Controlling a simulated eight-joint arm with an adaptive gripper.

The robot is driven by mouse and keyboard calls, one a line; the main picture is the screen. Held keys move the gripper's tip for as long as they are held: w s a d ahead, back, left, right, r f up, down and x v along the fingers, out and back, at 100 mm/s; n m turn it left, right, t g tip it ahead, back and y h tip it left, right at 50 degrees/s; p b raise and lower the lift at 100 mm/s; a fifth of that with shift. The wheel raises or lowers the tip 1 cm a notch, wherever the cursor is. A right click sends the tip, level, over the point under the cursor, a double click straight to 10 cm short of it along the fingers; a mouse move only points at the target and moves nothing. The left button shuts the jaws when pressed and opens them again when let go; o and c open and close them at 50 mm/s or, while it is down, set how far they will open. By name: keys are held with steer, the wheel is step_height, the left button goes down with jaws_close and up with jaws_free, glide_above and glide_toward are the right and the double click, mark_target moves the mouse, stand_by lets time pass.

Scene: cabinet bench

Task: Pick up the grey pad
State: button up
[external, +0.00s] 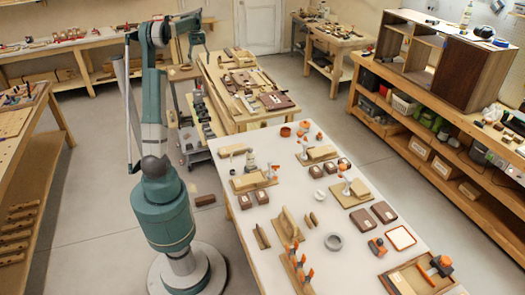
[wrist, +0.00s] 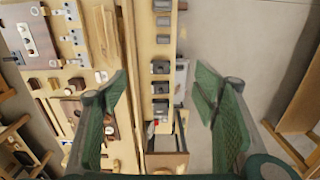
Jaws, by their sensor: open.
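Several small dark grey blocks (wrist: 160,67) stand in a row along a wooden strip in the wrist view. I cannot tell which of them, if any, is the grey pad. My gripper (wrist: 160,92) is open in the wrist view, with its green fingers wide apart and nothing visible held between them. The row of grey blocks shows in the gap between the fingers, further off. In the external view my gripper (external: 197,38) is small, high up at the end of my raised arm, near the cart and the middle workbench.
A workbench (external: 228,62) with wooden parts stands beside a small cart (external: 178,74). A white table (external: 300,265) with wooden assemblies, blocks and a grey ring (external: 333,241) fills the front. A cabinet (external: 460,75) stands on the right bench.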

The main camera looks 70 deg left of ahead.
steer(key=s+a+f, duration=0.2)
glide_above(206, 126)
steer(key=f, duration=4.4)
steer(key=shift+a+f, duration=0.2)
steer(key=shift+a, duration=0.2)
steer(key=shift+f, duration=1.3)
steer(key=shift+a+f+b, duration=0.15)
steer(key=shift+f+b, duration=0.6)
steer(key=shift+f, duration=1.85)
steer(key=shift+c, duration=0.3)
